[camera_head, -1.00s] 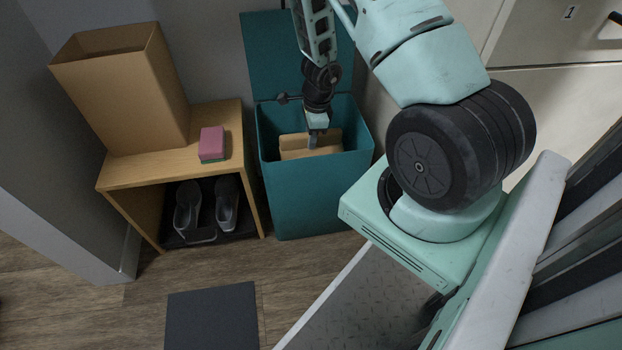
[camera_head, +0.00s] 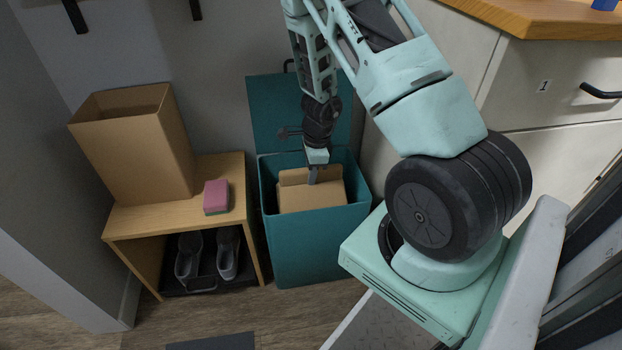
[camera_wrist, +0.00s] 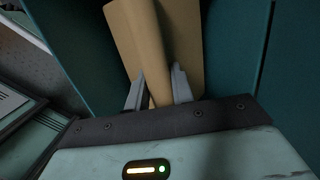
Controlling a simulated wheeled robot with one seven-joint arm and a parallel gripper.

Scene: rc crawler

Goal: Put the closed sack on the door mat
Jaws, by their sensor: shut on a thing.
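The closed sack (camera_head: 312,196) is a tan paper bag with a folded top, inside the open teal bin (camera_head: 318,245). My gripper (camera_head: 313,176) points down into the bin and is shut on the sack's top edge. In the wrist view, the two grey fingers (camera_wrist: 159,88) pinch the tan sack (camera_wrist: 180,40) between them, with teal bin walls on both sides. The sack's lower part is hidden by the bin's front wall. The dark door mat (camera_head: 212,342) shows only as a strip at the bottom edge of the head view.
A wooden shoe bench (camera_head: 175,215) stands left of the bin, with an open tan box (camera_head: 135,150) and a pink sponge (camera_head: 216,197) on top. Dark shoes (camera_head: 208,258) sit underneath. The bin's lid (camera_head: 270,115) stands open behind it. White drawers (camera_head: 560,90) are at the right.

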